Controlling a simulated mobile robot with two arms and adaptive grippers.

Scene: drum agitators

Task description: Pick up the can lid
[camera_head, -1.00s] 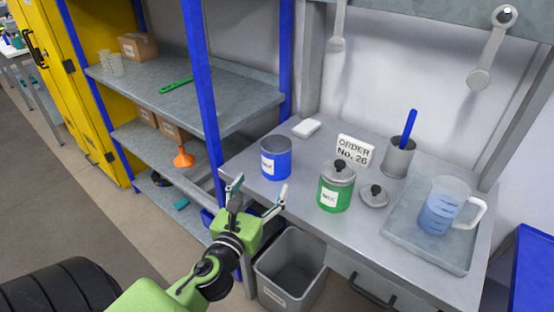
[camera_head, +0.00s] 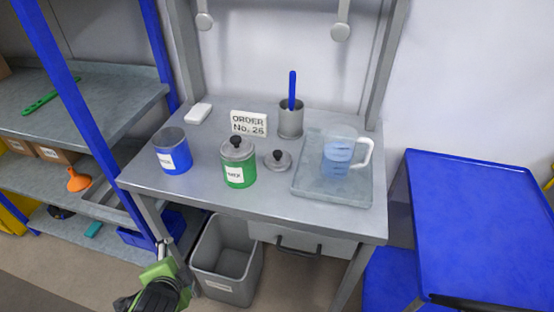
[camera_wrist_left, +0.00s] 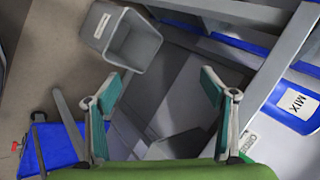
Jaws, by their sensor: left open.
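A loose grey can lid (camera_head: 278,160) with a black knob lies on the grey workbench (camera_head: 215,195), right of the green can (camera_head: 239,174). The green can wears a similar grey lid (camera_head: 237,149) with a black knob. An open blue can (camera_head: 172,152) stands at the bench's left; it also shows at the right of the left wrist view (camera_wrist_left: 292,108). My left gripper (camera_head: 164,250) is low at the bench's front left, apart from the cans and lids. In the left wrist view its fingers (camera_wrist_left: 160,92) are spread and empty. My right gripper is out of view.
A grey bin (camera_head: 227,262) stands below the bench front. A tray (camera_head: 305,188) with a measuring jug (camera_head: 340,152), a cup (camera_head: 290,122) with a blue tool and an order sign (camera_head: 248,124) are on the bench. A blue table (camera_head: 470,225) is at right, shelves at left.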

